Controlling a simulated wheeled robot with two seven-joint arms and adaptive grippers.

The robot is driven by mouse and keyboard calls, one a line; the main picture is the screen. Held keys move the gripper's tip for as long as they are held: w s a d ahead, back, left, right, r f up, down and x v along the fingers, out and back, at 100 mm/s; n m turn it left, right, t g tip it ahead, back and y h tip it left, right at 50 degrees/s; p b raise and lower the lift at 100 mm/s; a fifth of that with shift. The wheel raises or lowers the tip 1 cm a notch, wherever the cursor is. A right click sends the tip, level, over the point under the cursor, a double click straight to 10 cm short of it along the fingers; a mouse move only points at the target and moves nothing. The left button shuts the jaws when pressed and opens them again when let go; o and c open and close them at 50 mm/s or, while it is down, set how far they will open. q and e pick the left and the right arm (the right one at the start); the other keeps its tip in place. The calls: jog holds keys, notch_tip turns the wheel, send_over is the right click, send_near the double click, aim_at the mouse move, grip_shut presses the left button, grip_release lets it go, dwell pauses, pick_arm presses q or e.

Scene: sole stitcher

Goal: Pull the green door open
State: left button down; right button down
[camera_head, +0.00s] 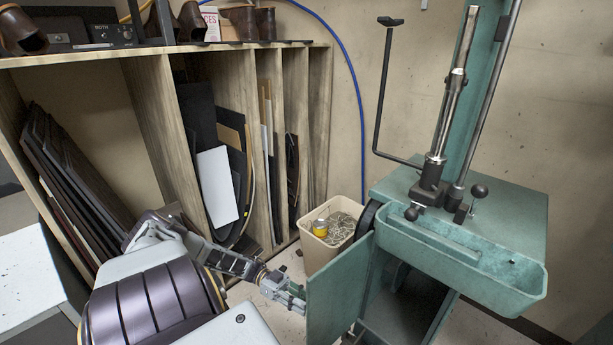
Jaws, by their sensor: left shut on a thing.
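The green door (339,287) is a flat panel on the lower part of the green machine (515,215). It stands swung out to the left, and the dark inside of the machine's base (405,300) shows to its right. My left gripper (293,297) reaches in from the left and is shut at the door's near left edge. The exact part of the door between its fingers is hard to make out. My right gripper is not in view.
A beige bin (318,251) with scraps and a yellow can stands just behind the door. A wooden shelf (150,135) with upright sheets fills the back left. A green trough (460,262) juts out above the opening. Some floor is clear left of the door.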

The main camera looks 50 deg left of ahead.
pick_arm(q)
jog(key=shift+w+a+r, duration=0.3)
jog(key=shift+w+a, duration=0.15)
jog(key=shift+w, duration=0.25)
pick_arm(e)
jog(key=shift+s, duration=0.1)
pick_arm(q)
jog(key=c, duration=1.5)
grip_release()
jog(key=shift+d, duration=0.1)
jog(key=shift+o, duration=1.2)
jog(key=shift+w, duration=0.15)
jog(key=shift+o, duration=0.6)
jog(key=shift+d+f, duration=0.1)
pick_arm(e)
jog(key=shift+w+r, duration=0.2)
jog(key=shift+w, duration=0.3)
pick_arm(q)
jog(key=v, duration=1.2)
jog(key=shift+s, duration=0.25)
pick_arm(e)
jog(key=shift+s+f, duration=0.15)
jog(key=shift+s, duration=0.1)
